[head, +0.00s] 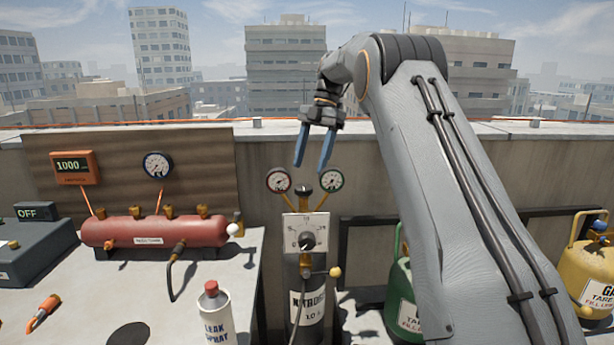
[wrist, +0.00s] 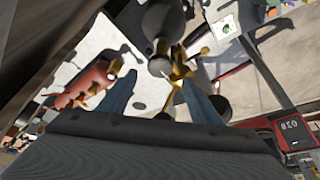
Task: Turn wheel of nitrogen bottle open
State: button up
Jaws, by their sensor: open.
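The nitrogen bottle (head: 306,310) is a dark upright cylinder with a white label, standing by the parapet. A pale plate (head: 321,222) with a dark knob (head: 306,241) is at its upper front. A small dark round piece (head: 304,189), which looks like the wheel, sits on top between two round gauges. My gripper (head: 310,167) is open and empty, fingers pointing down just above the gauges. In the wrist view, brass fittings (wrist: 180,66) show beyond and between the spread fingers of my gripper (wrist: 156,72). I cannot see contact with the wheel.
A red tank (head: 155,231) and a leak spray can (head: 212,315) stand on the left table. A green bottle (head: 402,300) is behind my arm, and a yellow bottle (head: 585,262) is at far right. The parapet (head: 375,172) runs behind the bottle.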

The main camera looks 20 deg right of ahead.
jog(key=shift+v, duration=0.9)
